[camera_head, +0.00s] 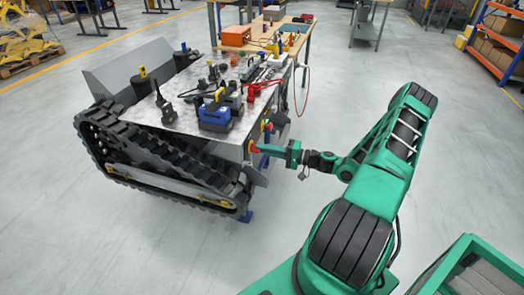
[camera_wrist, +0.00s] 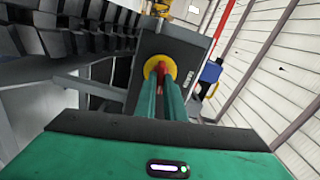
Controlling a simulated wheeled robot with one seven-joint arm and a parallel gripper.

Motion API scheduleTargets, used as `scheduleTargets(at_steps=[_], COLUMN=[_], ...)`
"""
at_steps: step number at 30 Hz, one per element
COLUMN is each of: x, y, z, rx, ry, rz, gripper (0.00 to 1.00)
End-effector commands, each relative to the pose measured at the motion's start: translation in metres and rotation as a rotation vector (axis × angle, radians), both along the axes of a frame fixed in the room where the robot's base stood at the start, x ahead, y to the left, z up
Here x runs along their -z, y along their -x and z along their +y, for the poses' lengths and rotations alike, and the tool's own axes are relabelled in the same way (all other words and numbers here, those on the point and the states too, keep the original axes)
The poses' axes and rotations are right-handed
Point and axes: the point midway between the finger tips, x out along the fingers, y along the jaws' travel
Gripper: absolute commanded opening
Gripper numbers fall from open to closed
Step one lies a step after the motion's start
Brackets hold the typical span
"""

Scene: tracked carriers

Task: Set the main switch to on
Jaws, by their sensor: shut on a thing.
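The main switch (camera_wrist: 153,69) shows in the wrist view as a red handle on a round yellow plate, set on the grey end panel of the tracked carrier. In the head view the switch (camera_head: 252,147) is a small red and yellow spot on the carrier's near side. My gripper (camera_wrist: 163,84) reaches straight to it, with its two green fingers shut on the red handle. My gripper also shows in the head view (camera_head: 258,149), touching the panel. The fingers hide part of the handle and plate, and I cannot read any on or off marking.
The tracked carrier (camera_head: 165,160) has a flat top deck crowded with tools and a blue and black case (camera_head: 214,115). A second red and yellow fitting (camera_head: 267,126) sits farther along the same side.

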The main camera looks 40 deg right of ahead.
Motion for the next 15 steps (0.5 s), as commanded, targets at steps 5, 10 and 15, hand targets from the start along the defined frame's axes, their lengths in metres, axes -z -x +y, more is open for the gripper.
scheduleTargets(at_steps=[5,10,15], x=[0.0015,0.0021,0.0024], y=[-0.0011,-0.0012,-0.0012], z=[-0.0033,-0.0036,-0.0039], rx=[0.008,0.009,0.009], ry=[-0.061,-0.099,-0.114], rz=[0.053,0.082,0.096], gripper=[0.0,0.0,0.0])
